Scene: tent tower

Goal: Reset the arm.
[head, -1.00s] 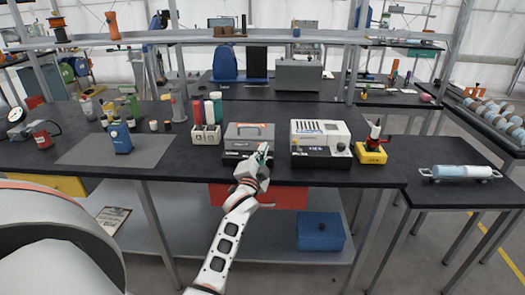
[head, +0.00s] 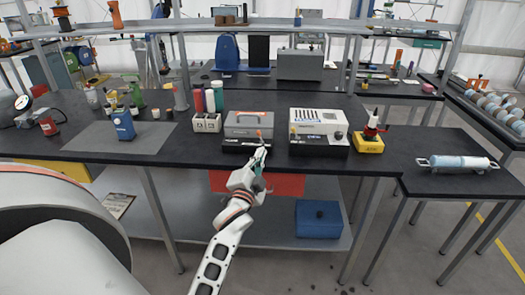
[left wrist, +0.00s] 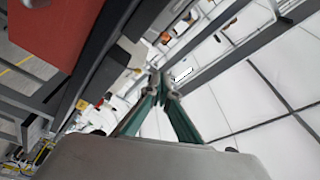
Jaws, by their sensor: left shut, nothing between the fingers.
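My left gripper (head: 262,156) is at the front edge of the black workbench (head: 205,152), in front of the grey toolbox-like case (head: 248,120). Its fingers point up and away from me, and it holds nothing. In the left wrist view the green-sided fingers (left wrist: 160,78) meet at their tips. The white arm reaches up from the bottom of the head view. Whether the fingertips touch the bench edge or the case, I cannot tell. My right gripper is not in view.
A white machine (head: 319,126) and a yellow-based device (head: 369,140) stand right of the case. Colored bottles (head: 211,100) stand left of it. A red drawer (head: 285,185) hangs under the bench near my wrist. A blue box (head: 319,217) sits on the lower shelf.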

